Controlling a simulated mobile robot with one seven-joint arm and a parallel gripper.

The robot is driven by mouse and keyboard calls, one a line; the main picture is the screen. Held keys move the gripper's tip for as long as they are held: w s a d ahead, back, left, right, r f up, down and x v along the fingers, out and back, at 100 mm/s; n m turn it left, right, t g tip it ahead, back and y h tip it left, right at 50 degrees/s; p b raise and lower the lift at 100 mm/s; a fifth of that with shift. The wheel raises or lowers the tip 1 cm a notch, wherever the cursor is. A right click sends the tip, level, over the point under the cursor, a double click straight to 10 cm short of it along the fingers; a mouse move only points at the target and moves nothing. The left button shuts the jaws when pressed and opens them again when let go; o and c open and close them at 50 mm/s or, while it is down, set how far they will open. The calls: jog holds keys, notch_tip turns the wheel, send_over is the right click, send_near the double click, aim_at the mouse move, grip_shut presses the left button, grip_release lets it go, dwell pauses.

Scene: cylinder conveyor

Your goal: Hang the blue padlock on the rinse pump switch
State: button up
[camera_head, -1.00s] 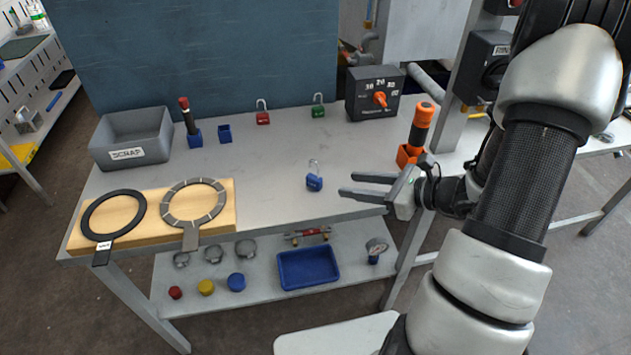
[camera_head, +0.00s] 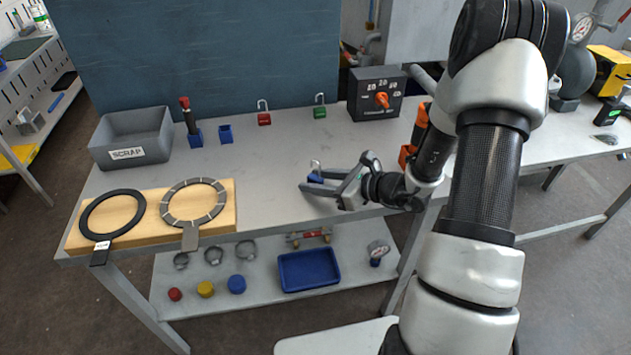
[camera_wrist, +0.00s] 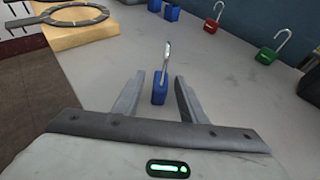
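The blue padlock (camera_head: 315,178) stands upright on the grey bench top near its front right, its shackle up. In the wrist view the blue padlock (camera_wrist: 160,88) is between the tips of my two fingers, with a gap seen on each side. My gripper (camera_head: 318,182) is open around it, and the near finger hides part of its body; the open fingers also show in the wrist view (camera_wrist: 155,92). I cannot tell which switch is the rinse pump switch; a dark box with an orange rotary knob (camera_head: 377,94) stands at the bench's back right.
A red padlock (camera_head: 264,117) and a green padlock (camera_head: 320,110) stand at the back of the bench. A grey scrap bin (camera_head: 132,137) and a wooden board (camera_head: 152,218) with two rings are on the left. An orange-handled tool (camera_head: 421,116) stands behind my arm. The bench middle is clear.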

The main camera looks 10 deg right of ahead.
grip_shut()
notch_tip(320, 180, up, 10)
jog(key=shift+p, duration=1)
